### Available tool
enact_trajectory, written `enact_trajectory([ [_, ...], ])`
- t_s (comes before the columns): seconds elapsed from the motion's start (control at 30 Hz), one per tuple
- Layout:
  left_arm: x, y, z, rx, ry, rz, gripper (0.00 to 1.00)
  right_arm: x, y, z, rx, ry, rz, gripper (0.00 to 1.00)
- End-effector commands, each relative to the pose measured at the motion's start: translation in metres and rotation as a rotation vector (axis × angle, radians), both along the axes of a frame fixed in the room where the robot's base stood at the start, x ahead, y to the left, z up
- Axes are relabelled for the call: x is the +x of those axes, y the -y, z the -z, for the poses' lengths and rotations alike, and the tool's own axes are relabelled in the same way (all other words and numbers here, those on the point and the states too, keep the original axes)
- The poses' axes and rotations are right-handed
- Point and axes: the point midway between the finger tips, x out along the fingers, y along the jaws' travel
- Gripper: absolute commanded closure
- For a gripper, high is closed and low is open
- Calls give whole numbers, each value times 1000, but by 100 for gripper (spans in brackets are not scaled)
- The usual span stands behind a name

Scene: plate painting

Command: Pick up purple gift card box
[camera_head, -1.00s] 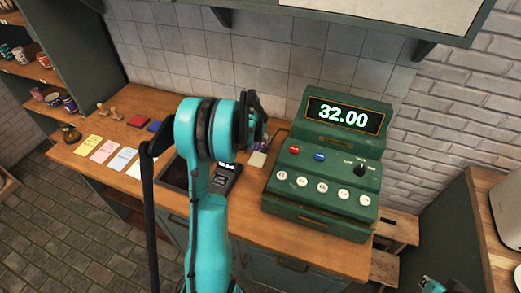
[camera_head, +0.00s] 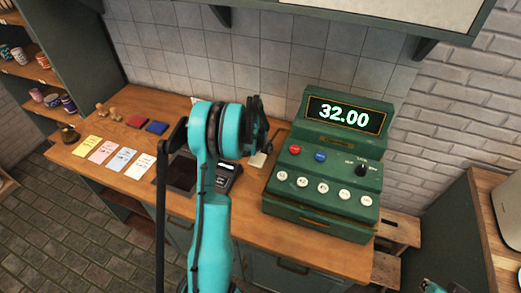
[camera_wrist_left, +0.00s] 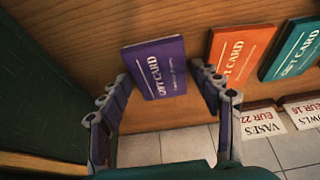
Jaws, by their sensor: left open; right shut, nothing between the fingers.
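The purple gift card box (camera_wrist_left: 153,60) stands out in the left wrist view, leaning slightly, with white GIFT CARD lettering on its face. My left gripper (camera_wrist_left: 160,74) is open, one finger on each side of the box's near end. It does not grip the box, and I cannot tell how deep the box is between the fingers. In the head view my teal left arm hides the box and most of that gripper. My right gripper (camera_head: 433,286) shows only as a small piece at the bottom right edge, shut and empty, far from the box.
An orange gift card box (camera_wrist_left: 240,52) and a teal one (camera_wrist_left: 292,48) are to the right of the purple one. The green cash register (camera_head: 322,185) stands close to the right of my left arm. Coloured cards (camera_head: 104,151) lie on the counter's left.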

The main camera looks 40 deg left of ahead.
Motion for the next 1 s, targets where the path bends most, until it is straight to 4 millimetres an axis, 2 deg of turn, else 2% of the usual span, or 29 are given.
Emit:
enact_trajectory([
  [0.6,0,0,3,0,0,0,36,0,0,6,0,0,0,100],
  [0.67,0,0,3,0,0,0,49,0,0,5,0,0,0,100],
  [0.73,0,0,3,0,0,0,68,0,0,6,0,0,0,100],
  [1.0,0,0,4,0,0,0,69,0,0,6,0,0,0,100],
])
